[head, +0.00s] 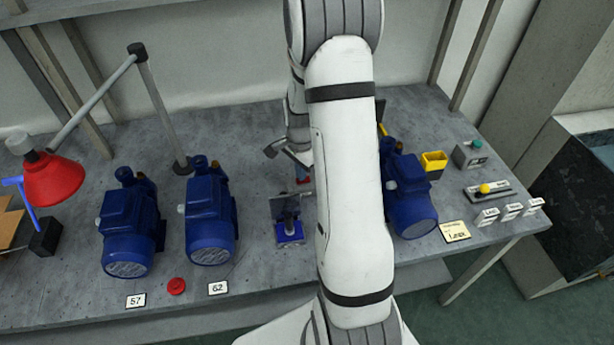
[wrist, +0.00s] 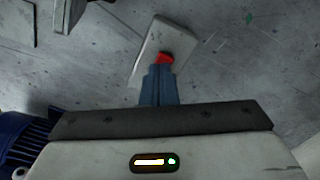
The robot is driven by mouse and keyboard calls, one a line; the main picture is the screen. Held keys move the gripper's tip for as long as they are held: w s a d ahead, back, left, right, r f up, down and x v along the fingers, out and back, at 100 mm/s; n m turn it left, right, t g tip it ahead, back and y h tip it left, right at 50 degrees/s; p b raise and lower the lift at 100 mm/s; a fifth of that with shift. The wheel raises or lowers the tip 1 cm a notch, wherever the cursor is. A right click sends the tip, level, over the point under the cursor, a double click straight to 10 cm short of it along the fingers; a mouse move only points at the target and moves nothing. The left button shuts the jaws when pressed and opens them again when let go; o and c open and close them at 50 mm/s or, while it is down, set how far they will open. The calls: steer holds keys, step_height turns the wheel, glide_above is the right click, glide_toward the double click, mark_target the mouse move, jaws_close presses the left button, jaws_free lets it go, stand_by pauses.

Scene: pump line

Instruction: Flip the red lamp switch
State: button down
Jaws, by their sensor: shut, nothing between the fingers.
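In the wrist view a light grey switch plate (wrist: 152,42) lies on the bench with a red rocker (wrist: 167,57) on it. My gripper (wrist: 160,70) is shut and empty, its blue-grey fingertips right at the near edge of the red rocker. I cannot tell whether they touch it. The fingers hide part of the plate. In the head view a bit of red (head: 303,181) shows just below my gripper (head: 303,172), largely covered by my arm. The red lamp (head: 52,182) hangs from a jointed grey arm at the left.
Blue pumps (head: 130,225) stand left of my arm, and another pump (head: 408,195) stands right of it. A small blue stand (head: 289,232) is close to my gripper. A red cap (head: 176,286), a yellow bin (head: 434,162) and a yellow-knobbed slider (head: 486,190) are farther off.

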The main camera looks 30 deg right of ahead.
steer(key=shift+r+p, duration=1.55)
steer(key=shift+r, duration=1.45)
steer(key=s+a+r+n+t, duration=0.1)
steer(key=s+a+r+n, duration=0.3)
steer(key=r, duration=0.3)
steer(key=s+a+r+n+t, duration=0.1)
steer(key=s+a+r+n, duration=0.3)
steer(key=r, duration=0.4)
steer(key=s+a+r+n, duration=0.2)
steer(key=s+r+n, duration=0.1)
steer(key=s, duration=0.2)
steer(key=s+a+r+n+t, duration=0.1)
steer(key=s+a+r+n, duration=0.1)
steer(key=s, duration=0.4)
steer(key=shift+s+a+r+n, duration=0.25)
steer(key=shift+a+r+n, duration=0.2)
steer(key=shift+n, duration=0.65)
